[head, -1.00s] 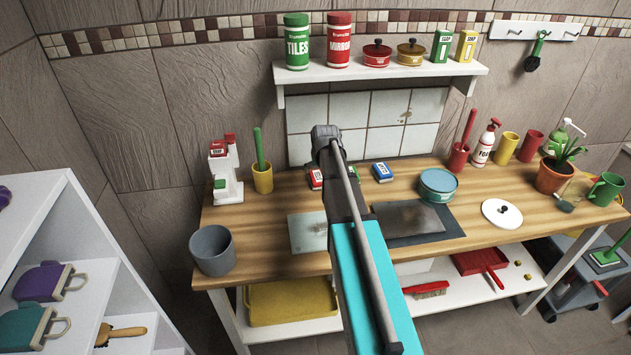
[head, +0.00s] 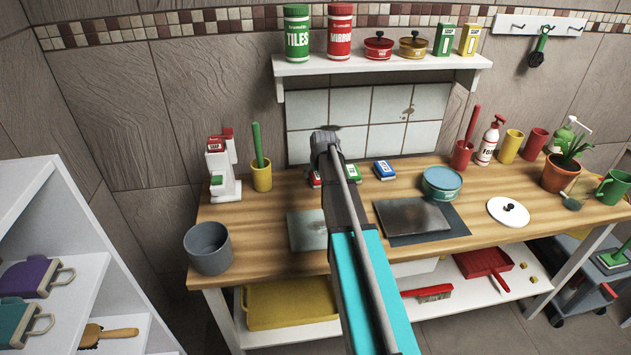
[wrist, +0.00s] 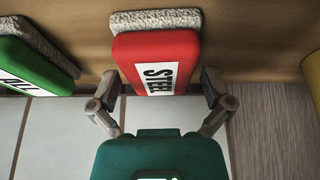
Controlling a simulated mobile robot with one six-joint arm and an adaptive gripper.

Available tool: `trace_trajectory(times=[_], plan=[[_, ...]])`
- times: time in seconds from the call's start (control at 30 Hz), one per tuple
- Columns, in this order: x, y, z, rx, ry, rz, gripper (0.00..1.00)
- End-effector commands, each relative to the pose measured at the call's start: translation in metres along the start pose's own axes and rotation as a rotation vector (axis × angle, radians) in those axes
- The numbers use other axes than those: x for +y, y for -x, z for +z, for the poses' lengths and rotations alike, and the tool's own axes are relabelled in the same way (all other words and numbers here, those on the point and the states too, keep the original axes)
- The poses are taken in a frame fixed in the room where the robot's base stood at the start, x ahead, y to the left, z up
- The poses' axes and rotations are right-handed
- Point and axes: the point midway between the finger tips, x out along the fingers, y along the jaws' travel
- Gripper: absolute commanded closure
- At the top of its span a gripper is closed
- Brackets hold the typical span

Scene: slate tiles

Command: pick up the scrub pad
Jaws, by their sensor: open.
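A red scrub pad (wrist: 157,62) lettered "STEEL", with a grey rough layer along its far side, lies on the wooden worktop in the wrist view. In the head view a bit of its red (head: 314,180) shows left of my arm. My gripper (wrist: 158,82) is open, its two fingers either side of the pad's near end; I cannot tell whether they touch it. A similar green pad (wrist: 30,66) lies to the left in the wrist view. In the head view my arm hides the gripper's fingers and part of the pads.
A blue-topped pad (head: 384,170) lies right of my arm. A grey pot (head: 208,248) stands at the left front. A shelf (head: 380,64) hangs above the worktop.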

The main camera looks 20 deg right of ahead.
Motion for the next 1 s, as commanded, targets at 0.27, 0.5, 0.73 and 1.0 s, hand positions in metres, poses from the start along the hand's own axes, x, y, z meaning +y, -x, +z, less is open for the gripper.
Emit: trace_trajectory(times=[0.27, 0.5, 0.73, 1.0], plan=[[0.0001, 0.0004, -0.0001, 0.0, 0.0, 0.0, 0.0], [0.0002, 0.0004, -0.0001, 0.0, 0.0, 0.0, 0.04], [0.0002, 0.0004, -0.0001, 0.0, 0.0, 0.0, 0.46], [0.0001, 0.0004, -0.0001, 0.0, 0.0, 0.0, 0.64]])
